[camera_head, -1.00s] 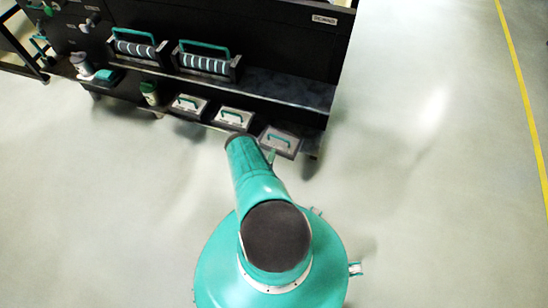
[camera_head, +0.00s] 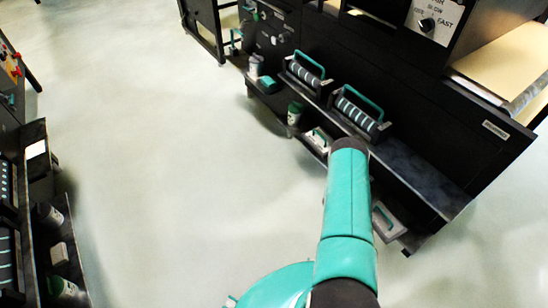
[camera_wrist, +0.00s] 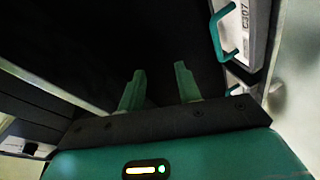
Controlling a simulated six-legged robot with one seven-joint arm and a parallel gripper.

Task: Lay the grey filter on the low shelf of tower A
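In the wrist view my gripper (camera_wrist: 159,84) has its two teal fingers apart, with nothing between them. A pale grey filter (camera_wrist: 252,25) with a teal handle and a label that seems to read C307 is to the right of the fingers, apart from them. In the head view two light grey filters with handles show on the low shelf, one left of my arm (camera_head: 318,140) and one right of it (camera_head: 388,222). My arm hides the shelf between them and hides my gripper. Which filter is the task's one, and which structure is tower A, I cannot tell.
Two black racks of ribbed rolls with teal handles (camera_head: 302,75) (camera_head: 358,112) stand on the upper ledge. A green canister (camera_head: 294,113) stands on the low shelf. Another dark rack with shelves (camera_head: 32,160) is at the left. Pale floor between (camera_head: 180,150) is clear.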

